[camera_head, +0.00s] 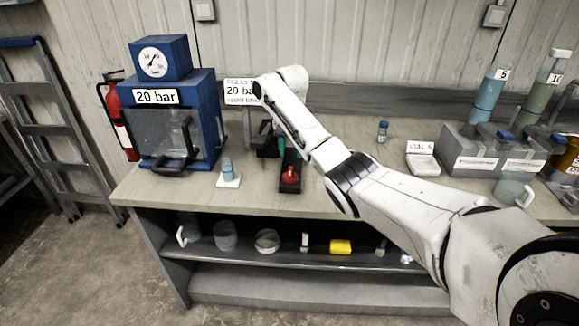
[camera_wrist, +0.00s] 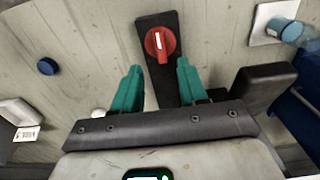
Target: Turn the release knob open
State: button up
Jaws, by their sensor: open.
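The release knob is red and round with a white mark. It sits on a dark plate (camera_head: 290,187) on the bench, and the knob (camera_head: 290,175) shows near the middle of the head view. In the wrist view the knob (camera_wrist: 160,43) lies just beyond the fingertips, its white mark running nearly up and down the picture. My gripper (camera_wrist: 158,65) has two teal fingers, spread apart with nothing between them. In the head view my gripper (camera_head: 268,140) hangs behind the knob, partly hidden by my arm. No contact with the knob is visible.
A blue pressure box (camera_head: 213,125) labelled 20 bar, topped by a gauge (camera_head: 153,62), stands at left. A small vial (camera_head: 227,168) on a white pad stands between it and the knob. A rack (camera_head: 470,150) with tubes is at right. A shelf below holds cups.

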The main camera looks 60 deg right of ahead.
aim_at(290, 170)
notch_tip(290, 170, down, 7)
jog(key=shift+f+p, duration=0.15)
jog(key=shift+p, duration=0.15)
grip_shut()
dwell(0.4)
